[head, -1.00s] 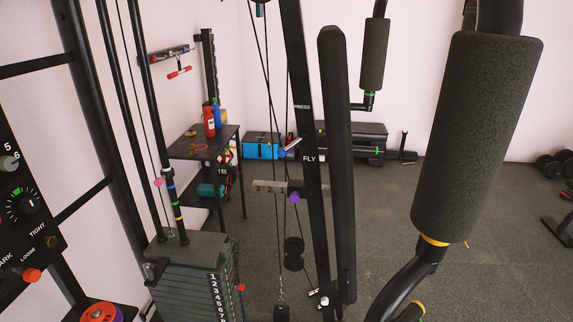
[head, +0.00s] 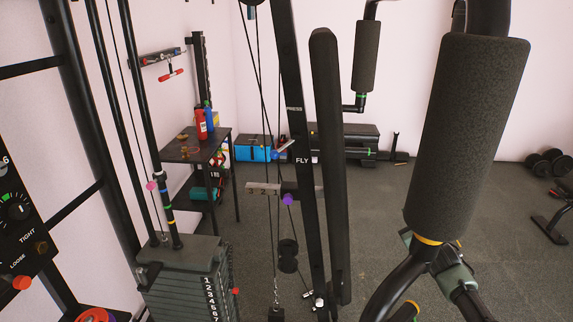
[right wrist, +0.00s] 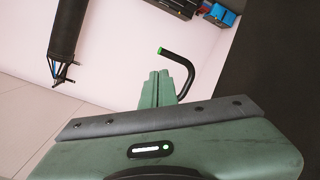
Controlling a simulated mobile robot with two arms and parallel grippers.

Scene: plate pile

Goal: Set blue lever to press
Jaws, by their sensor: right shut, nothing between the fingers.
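The blue lever (head: 275,155) is a short metal arm with a blue ball end. In the head view it sits on the black upright of the gym machine. The PRESS label (head: 294,108) is above it and the FLY label (head: 302,160) is beside it. The ball end tilts down and left, nearer the height of FLY. My right gripper (right wrist: 157,78) is shut and empty in the right wrist view. In the head view its green body shows at the lower right, partly behind the padded arm and well apart from the lever. My left gripper is not in view.
A large foam pad (head: 467,135) on a bent black arm fills the right. A long black pad (head: 329,150) stands right of the upright. A purple knob (head: 288,200) is below the lever. A weight stack (head: 185,275) is at the lower left. Open floor lies behind right.

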